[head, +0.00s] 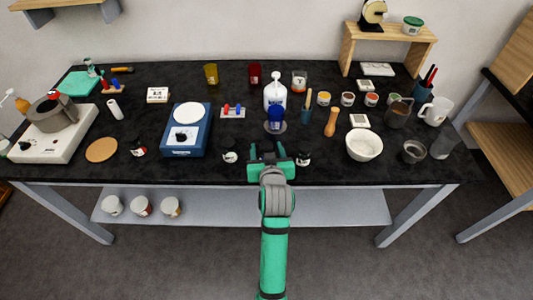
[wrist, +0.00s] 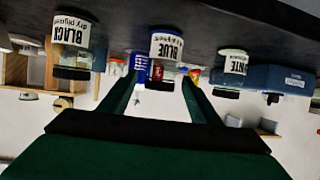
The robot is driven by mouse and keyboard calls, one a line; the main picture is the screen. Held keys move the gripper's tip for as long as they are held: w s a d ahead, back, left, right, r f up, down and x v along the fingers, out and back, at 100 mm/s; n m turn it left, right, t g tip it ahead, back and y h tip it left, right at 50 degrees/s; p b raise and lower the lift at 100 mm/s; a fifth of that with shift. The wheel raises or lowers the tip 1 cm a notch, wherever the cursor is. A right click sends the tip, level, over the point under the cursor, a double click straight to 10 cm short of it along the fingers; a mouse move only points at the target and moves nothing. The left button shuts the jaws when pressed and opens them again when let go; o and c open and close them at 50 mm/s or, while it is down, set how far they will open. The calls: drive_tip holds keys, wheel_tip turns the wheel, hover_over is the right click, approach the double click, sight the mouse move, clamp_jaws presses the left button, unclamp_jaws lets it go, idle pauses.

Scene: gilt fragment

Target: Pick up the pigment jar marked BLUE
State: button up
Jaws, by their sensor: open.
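The jar marked BLUE (wrist: 166,46) shows upside down in the wrist view, with a white label, dark lid and clear body. It stands on the dark bench top, in line with the gap between my fingers. My gripper (wrist: 160,80) is open and empty, its fingers pointing toward the jar. I cannot tell whether the jar is between the fingertips or just past them. In the head view my gripper (head: 267,148) is at the bench's front edge and hides most or all of this jar.
The jar marked BLACK (wrist: 72,42) and a white-labelled jar ending in "ITE" (wrist: 233,68) flank it closely. In the head view these jars are right (head: 304,158) and left (head: 230,157) of my gripper.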

drive_tip(key=shift+x, duration=2.7)
drive_tip(key=shift+c, duration=0.6)
drive_tip(key=shift+s, duration=0.1)
drive_tip(key=c, duration=1.1)
